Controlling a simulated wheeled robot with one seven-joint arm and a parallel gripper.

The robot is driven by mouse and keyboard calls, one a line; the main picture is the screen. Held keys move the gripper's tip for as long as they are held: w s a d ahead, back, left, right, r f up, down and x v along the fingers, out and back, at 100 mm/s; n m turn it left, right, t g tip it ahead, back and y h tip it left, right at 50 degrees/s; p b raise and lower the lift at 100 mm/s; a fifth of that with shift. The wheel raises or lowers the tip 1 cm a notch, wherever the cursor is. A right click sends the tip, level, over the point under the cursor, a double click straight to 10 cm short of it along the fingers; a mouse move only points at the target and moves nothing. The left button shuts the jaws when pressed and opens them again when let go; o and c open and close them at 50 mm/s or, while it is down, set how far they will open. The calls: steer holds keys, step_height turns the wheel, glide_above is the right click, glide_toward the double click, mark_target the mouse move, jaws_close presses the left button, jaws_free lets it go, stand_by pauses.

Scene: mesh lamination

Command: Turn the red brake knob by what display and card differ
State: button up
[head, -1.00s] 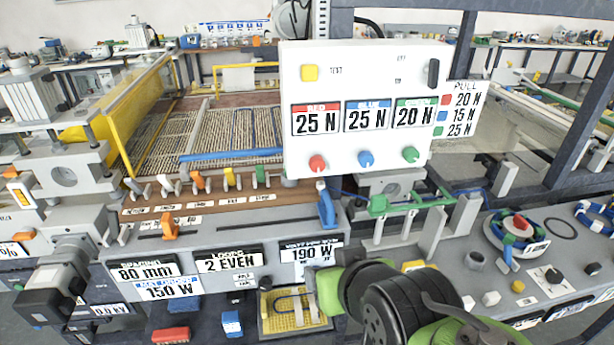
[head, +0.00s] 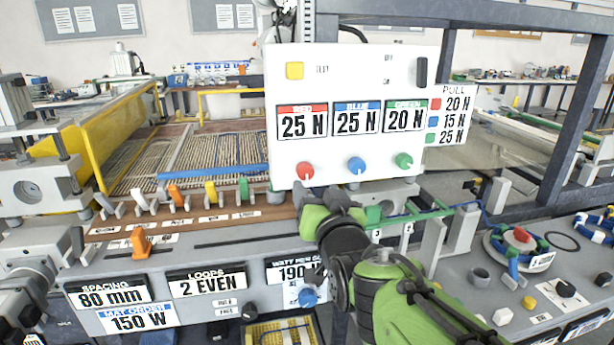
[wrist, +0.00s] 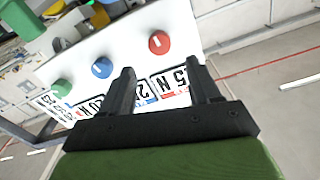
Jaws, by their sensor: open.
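The red knob (head: 305,171) sits at the lower left of the white panel (head: 350,65), left of a blue knob (head: 357,165) and a green knob (head: 403,161). Above them the displays read red 25 N (head: 302,122), blue 25 N (head: 357,119) and green 20 N (head: 404,117). The PULL card (head: 452,117) reads red 20 N, blue 15 N, green 25 N. My gripper (wrist: 158,68) is open and empty in the wrist view. The red knob (wrist: 158,43) shows beyond its fingertips, apart from them. In the head view my arm is just below the panel; its fingertips are hard to make out.
A console with coloured levers (head: 175,195) and further readouts (head: 205,283) lies below and left of the panel. A green clamp bar (head: 420,214) and grey brackets (head: 460,230) stand close right of my arm. A dark frame post (head: 585,110) rises at the right.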

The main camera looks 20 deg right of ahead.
mark_target(305, 173)
steer(key=w, duration=0.2)
steer(key=w+d, duration=0.1)
steer(key=w, duration=0.5)
steer(key=shift+w+d, duration=0.25)
steer(key=shift+d, duration=0.15)
steer(key=c, duration=1)
steer(key=shift+c, duration=0.2)
steer(key=shift+n+b, duration=0.3)
steer(key=n+b, duration=0.3)
steer(key=shift+a+f, duration=0.1)
steer(key=shift+f, duration=0.05)
steer(key=shift+n+b, duration=1.15)
steer(key=shift+n, duration=0.75)
